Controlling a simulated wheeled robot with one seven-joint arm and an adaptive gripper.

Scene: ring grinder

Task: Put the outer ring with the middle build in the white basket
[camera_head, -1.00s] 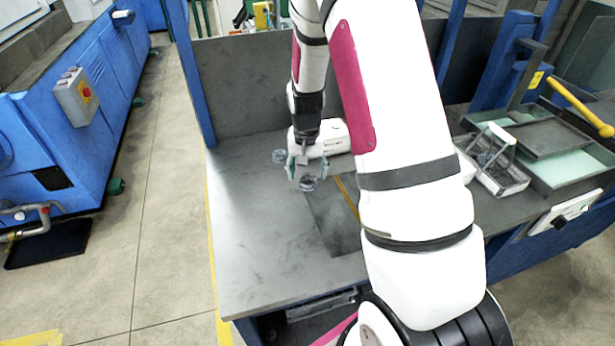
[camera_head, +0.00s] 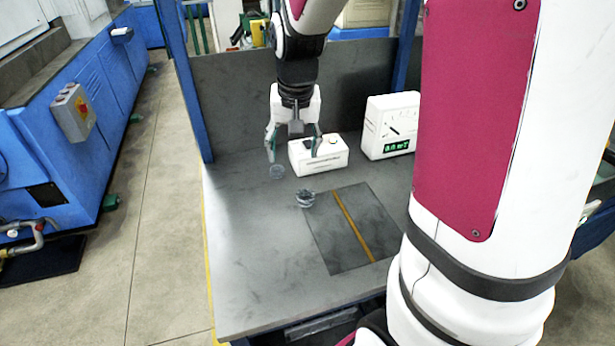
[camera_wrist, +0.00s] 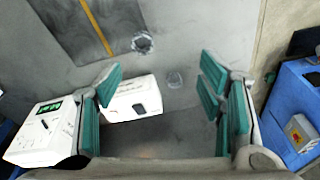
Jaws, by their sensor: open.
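I cannot tell for certain which is the outer ring with the middle build. My gripper (camera_head: 293,155) points down, open and empty, behind both pieces near the back of the table. Its green finger pads stand wide apart in the wrist view (camera_wrist: 162,88). No white basket shows now; my arm covers the right side.
A white box (camera_head: 318,158) stands beside my right finger. A white device with a green display (camera_head: 390,127) stands to its right. A dark plate with a yellow stripe (camera_head: 335,240) lies at the table's middle. The front left tabletop is clear.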

